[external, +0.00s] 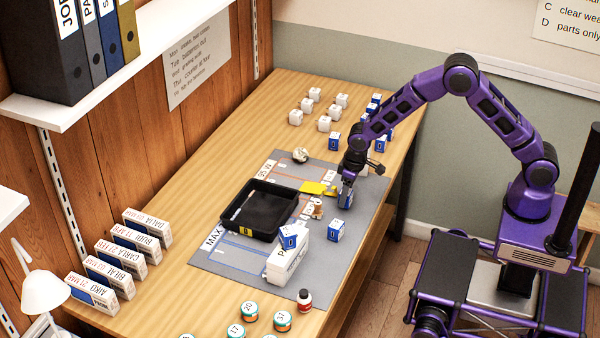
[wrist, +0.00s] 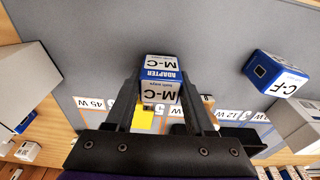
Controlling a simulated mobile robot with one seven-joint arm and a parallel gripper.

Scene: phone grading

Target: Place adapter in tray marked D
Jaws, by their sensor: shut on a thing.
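My gripper (external: 346,184) is shut on a blue and white adapter box (external: 345,199) at the right part of the grey mat (external: 225,262). In the wrist view, the box (wrist: 161,80) sits between the fingers and reads "ADAPTER" and "M-C". A black open tray (external: 262,225) stands on the mat to the left of my gripper. It has a small yellow label on its near side; I cannot read its letter for certain. A dark part of what looks like the tray shows at the right in the wrist view (wrist: 240,139).
A blue and white box (external: 336,231) stands near the mat's right edge. Another (external: 289,237) is by a white container (external: 288,259) in front of the tray. A yellow piece (external: 317,188) lies between tray and gripper. Several small boxes stand at the back.

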